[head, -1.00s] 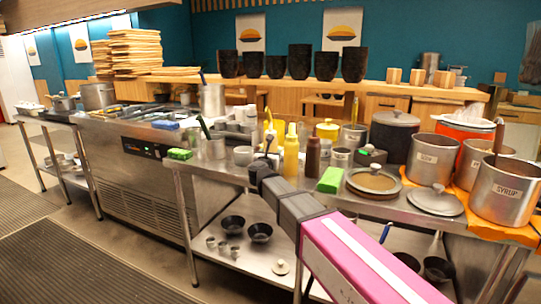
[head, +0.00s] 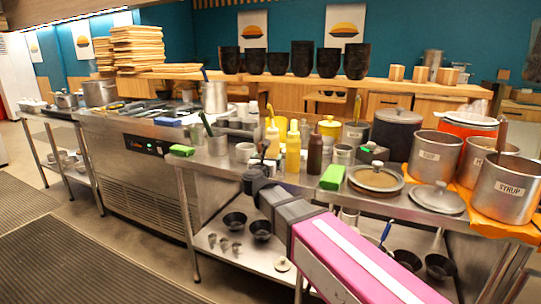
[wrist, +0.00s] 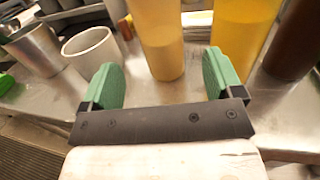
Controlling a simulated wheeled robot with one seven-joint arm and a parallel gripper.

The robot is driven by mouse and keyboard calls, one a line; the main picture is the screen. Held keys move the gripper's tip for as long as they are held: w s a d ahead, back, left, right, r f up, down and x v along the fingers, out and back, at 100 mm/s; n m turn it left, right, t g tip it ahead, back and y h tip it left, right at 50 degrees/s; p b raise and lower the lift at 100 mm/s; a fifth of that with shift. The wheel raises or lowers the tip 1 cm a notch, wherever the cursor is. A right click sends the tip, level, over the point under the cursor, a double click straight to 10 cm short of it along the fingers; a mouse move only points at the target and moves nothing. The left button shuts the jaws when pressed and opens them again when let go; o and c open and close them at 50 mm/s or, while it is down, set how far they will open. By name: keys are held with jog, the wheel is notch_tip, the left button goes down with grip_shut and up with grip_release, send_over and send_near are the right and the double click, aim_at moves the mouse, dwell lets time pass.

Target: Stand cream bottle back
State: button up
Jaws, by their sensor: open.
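An upright yellow squeeze bottle (head: 272,141) stands on the steel counter; it may be the cream bottle, but I read no label. In the wrist view this bottle (wrist: 160,38) appears between my fingers. My gripper (wrist: 162,80) is open, with one green finger to either side of the bottle in the picture; I see no contact. In the head view my gripper (head: 264,160) is partly hidden behind my own arm, just in front of the bottle.
A second yellow bottle (head: 293,152) and a brown bottle (head: 314,155) stand close on the right. A white cup (head: 244,152) and a steel container (head: 217,143) stand on the left. A green box (head: 332,177) lies near the counter's front edge.

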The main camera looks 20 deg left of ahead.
jog(key=shift+s+d+f, duration=0.1)
jog(key=shift+s+d, duration=0.1)
jog(key=shift+s, duration=1.7)
